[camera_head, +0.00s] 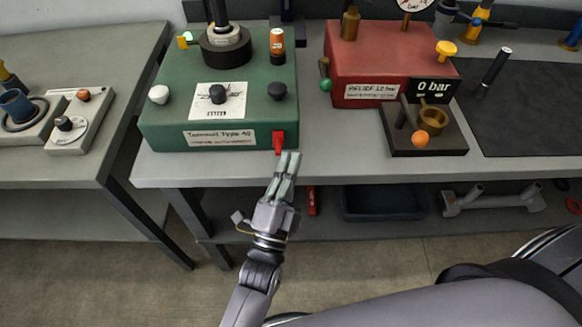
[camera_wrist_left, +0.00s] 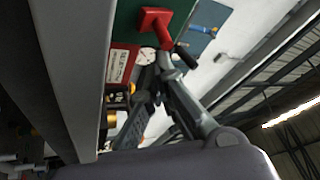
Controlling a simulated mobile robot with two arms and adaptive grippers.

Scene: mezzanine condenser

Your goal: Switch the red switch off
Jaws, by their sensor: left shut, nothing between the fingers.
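The red switch (camera_head: 279,141) sits low on the right of the front face of a green box (camera_head: 165,132) labelled "Terminal Type 40". My left gripper (camera_head: 291,158) is shut and empty, its fingertips just below and slightly right of the switch in the head view. In the left wrist view the red switch (camera_wrist_left: 157,24) shows on its red plate, with the left gripper's fingertips (camera_wrist_left: 163,62) at or very near its lever. I cannot tell whether they touch. My right gripper is not in view.
The box stands at the front edge of a grey bench (camera_head: 330,172). A red box (camera_head: 375,65) and a dark block (camera_head: 425,135) with an orange knob stand to the right. A lower shelf holds a dark tray (camera_head: 383,203). Another bench (camera_head: 60,160) stands at the left.

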